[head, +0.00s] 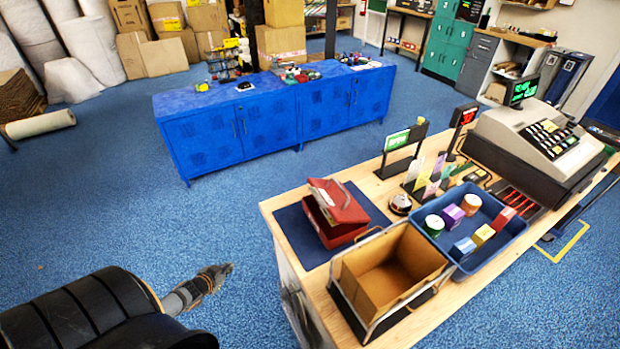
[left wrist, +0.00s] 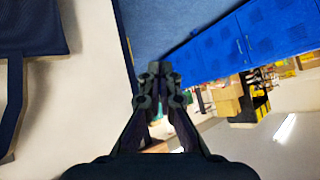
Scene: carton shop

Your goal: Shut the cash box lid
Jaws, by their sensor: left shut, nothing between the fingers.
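The red cash box (head: 332,232) stands on a dark blue mat (head: 296,228) near the left end of the wooden counter. Its red lid (head: 340,199) is raised and tilted, so the box is partly open. My left gripper (head: 229,268) is shut and empty. It is over the blue floor to the left of the counter, well apart from the cash box. In the left wrist view my left gripper (left wrist: 160,68) shows its fingers together, with no cash box in that view. My right gripper is in neither view.
An open cardboard carton (head: 385,272) in a metal-edged frame stands in front of the cash box. A blue tray (head: 475,221) with small goods is right of it, and a cash register (head: 530,140) behind. Blue cabinets (head: 275,118) stand across the floor. Floor around my left gripper is clear.

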